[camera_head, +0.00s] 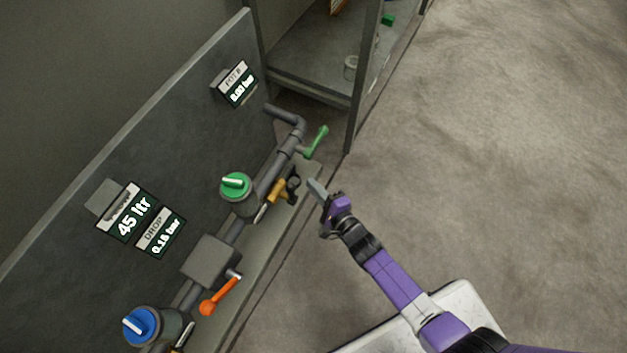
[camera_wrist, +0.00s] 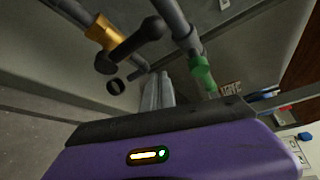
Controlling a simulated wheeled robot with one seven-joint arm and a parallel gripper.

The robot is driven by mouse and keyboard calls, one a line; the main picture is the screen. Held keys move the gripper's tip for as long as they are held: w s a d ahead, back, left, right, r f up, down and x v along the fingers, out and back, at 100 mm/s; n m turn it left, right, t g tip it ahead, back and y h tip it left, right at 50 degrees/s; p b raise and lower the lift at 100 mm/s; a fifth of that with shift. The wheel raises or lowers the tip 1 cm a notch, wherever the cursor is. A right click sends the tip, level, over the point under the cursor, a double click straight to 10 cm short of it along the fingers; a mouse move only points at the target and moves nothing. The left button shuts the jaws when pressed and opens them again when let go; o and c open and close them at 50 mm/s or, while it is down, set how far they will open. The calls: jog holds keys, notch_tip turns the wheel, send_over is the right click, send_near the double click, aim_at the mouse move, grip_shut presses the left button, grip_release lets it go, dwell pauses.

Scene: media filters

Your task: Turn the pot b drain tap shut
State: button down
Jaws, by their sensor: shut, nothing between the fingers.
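A brass tap (camera_head: 277,191) with a black handle (camera_head: 293,184) sits low beside the green-capped pot (camera_head: 237,187). No readable label ties it to pot b. In the wrist view the brass body (camera_wrist: 102,33) and black bar handle (camera_wrist: 132,45) are at upper left, and the handle lies slanted across the tap. My gripper (camera_head: 316,188) is shut and empty, just right of the black handle and apart from it in the head view. Its grey fingers (camera_wrist: 158,90) lie together in the wrist view, pointing toward the pipework.
A green lever (camera_head: 316,142) stands out from the pipe close above my gripper. An orange lever (camera_head: 221,296) and a blue-capped pot (camera_head: 145,325) are lower left. Display signs (camera_head: 131,212) are on the grey panel. A metal shelf (camera_head: 320,70) stands behind. Floor at right is clear.

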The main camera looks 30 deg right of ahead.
jog(key=f+p+v, duration=0.1)
jog(key=p+v, duration=0.1)
jog(key=v, duration=0.6)
jog(key=shift+s+f, duration=0.3)
